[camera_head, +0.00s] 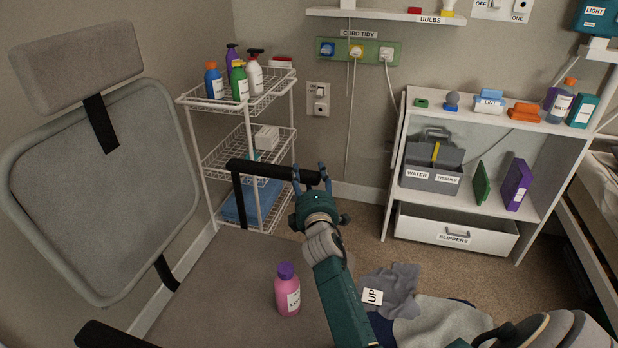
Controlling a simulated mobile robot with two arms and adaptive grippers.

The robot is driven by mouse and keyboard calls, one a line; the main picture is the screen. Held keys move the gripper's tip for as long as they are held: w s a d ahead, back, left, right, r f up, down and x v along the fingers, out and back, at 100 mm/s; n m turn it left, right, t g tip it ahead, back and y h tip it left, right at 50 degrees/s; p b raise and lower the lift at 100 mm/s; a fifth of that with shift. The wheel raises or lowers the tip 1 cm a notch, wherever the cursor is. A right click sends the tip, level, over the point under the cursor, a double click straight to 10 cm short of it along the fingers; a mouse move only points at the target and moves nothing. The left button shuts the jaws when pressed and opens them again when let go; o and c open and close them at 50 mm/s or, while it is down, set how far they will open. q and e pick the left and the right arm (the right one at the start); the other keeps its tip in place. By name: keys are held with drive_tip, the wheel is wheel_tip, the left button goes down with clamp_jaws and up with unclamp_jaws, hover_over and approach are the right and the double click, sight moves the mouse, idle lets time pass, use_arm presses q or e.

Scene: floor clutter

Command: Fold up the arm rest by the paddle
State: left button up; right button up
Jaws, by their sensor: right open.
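A grey chair (105,190) with a headrest stands at the left. Its far arm rest (262,171) is a black bar, roughly level, on a black upright at its left end. My right gripper (311,173) is open at the bar's right end, with blue fingers to either side of it. I cannot tell whether they touch it. A second black arm rest (108,336) shows at the bottom left. A white tag reading UP (372,296) is beside my right forearm; I cannot make out a paddle shape there. My left gripper is not in view.
A pink bottle (287,290) stands on the chair seat. A white wire rack (205,165) with bottles is behind the arm rest. A grey cloth (398,285) lies right of my forearm. A white shelf unit (394,165) stands at the back right, with carpet before it.

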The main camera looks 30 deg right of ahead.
drive_tip(key=shift+w+d, duration=0.1)
drive_tip(key=shift+w, duration=0.1)
clamp_jaws()
